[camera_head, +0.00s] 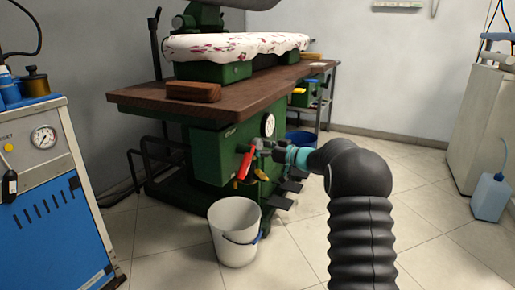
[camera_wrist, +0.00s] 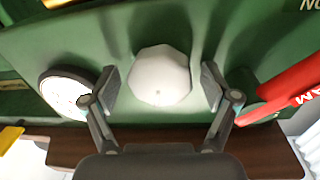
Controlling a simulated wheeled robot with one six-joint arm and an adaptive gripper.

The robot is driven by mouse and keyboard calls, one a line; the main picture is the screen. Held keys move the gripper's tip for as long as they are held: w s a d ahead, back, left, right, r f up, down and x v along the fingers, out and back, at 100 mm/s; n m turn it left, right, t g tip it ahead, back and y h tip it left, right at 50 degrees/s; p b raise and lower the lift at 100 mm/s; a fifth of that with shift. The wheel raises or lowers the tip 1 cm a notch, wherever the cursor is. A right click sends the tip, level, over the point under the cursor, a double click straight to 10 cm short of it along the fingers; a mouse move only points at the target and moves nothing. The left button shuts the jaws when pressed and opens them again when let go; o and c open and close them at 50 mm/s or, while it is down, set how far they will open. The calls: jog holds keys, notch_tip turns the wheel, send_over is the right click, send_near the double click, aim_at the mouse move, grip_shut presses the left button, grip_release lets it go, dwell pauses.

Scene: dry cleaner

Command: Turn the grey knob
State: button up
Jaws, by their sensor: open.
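The grey knob (camera_wrist: 160,78) is a pale, many-sided knob on the green machine front. In the wrist view it sits between the two fingertips of my gripper (camera_wrist: 160,85). The fingers are open, with a visible gap on each side of the knob. How near they are in depth is hard to tell. In the head view my gripper (camera_head: 260,146) is at the front of the green press (camera_head: 211,150), and the knob cannot be made out there behind it.
A red lever (camera_head: 245,164) is close beside my gripper; in the wrist view the red lever (camera_wrist: 290,92) is at the right. A dial gauge (camera_head: 268,125) is just above. A brown tabletop (camera_head: 140,97) overhangs. A white bucket (camera_head: 234,222) stands below on the floor.

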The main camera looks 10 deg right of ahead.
jog(key=c, duration=1.2)
jog(key=shift+o, duration=0.2)
jog(key=shift+m, duration=0.3)
